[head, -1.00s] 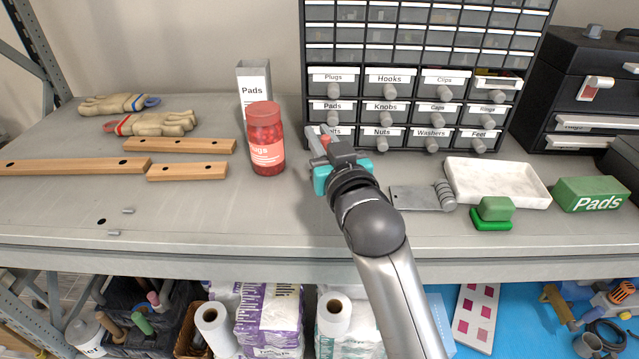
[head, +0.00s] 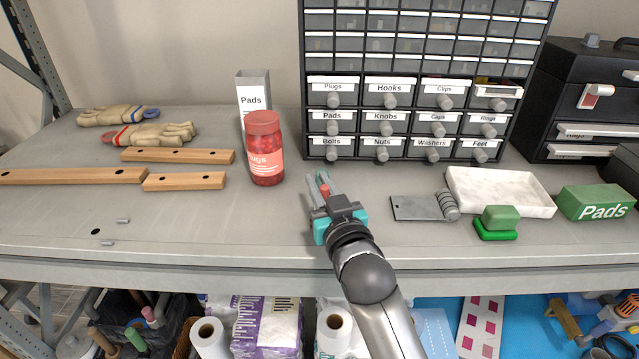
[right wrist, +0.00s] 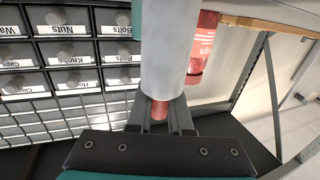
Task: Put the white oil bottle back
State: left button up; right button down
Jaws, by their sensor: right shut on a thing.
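My right gripper (head: 320,180) is over the middle of the worktop, in front of the small-parts drawers. It is shut on a slim thing with a red part between the fingers. In the right wrist view, the right gripper (right wrist: 160,108) holds this red part, and a pale, whitish cylinder (right wrist: 166,50) rises beyond it. I take this to be the white oil bottle; its label is not readable, and the fingers hide part of it. I cannot tell whether it touches the worktop. My left gripper is not in view.
A red-lidded jar (head: 264,150) and a grey Pads holder (head: 252,92) stand left of the gripper. The drawer cabinet (head: 408,128) is behind. Worktop between jar and plate is mostly clear.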

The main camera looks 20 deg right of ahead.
jog(key=c, duration=0.8)
grip_release()
jog(key=shift+c, duration=0.2)
jog(key=shift+r, duration=0.15)
jog(key=s, duration=1.2)
jog(key=shift+d+p, duration=0.2)
jog(key=shift+p, duration=0.1)
